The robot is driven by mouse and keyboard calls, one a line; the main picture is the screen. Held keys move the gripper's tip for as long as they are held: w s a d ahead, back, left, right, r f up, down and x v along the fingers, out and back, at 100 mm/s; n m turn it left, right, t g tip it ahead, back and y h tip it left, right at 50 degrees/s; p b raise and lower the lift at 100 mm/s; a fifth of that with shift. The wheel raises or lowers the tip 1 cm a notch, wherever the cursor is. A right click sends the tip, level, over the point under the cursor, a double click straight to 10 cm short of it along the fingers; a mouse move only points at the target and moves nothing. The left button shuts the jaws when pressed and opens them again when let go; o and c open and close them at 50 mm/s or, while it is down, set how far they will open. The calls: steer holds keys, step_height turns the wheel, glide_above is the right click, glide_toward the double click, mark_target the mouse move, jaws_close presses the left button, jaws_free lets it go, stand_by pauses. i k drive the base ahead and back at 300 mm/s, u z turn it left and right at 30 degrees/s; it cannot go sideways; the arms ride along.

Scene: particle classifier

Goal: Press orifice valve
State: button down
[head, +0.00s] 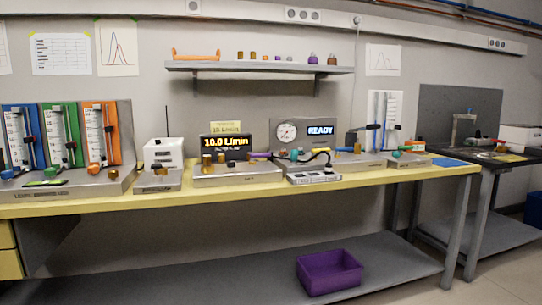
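I view the workbench from a distance. No part with a readable orifice valve label shows, so I cannot tell which it is. The flow unit (237,181) in the middle has a display reading 10.0 L/min and brass-coloured knobs (207,159). My gripper is not in view.
The yellow bench top (380,176) has a narrow clear strip along its front edge. A lower shelf (230,276) holds a purple bin (329,271). A wall shelf (255,66) holds small parts. A dark side bench (485,153) stands at right, with open floor before it.

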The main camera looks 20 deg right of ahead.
mark_target(252, 156)
steer(key=k, duration=0.55)
steer(key=z, duration=0.6)
steer(key=i, duration=0.7)
steer(key=z, duration=0.85)
steer(key=i, duration=0.85)
steer(key=u, duration=0.65)
steer(key=i, duration=0.95)
steer(key=u, duration=0.85)
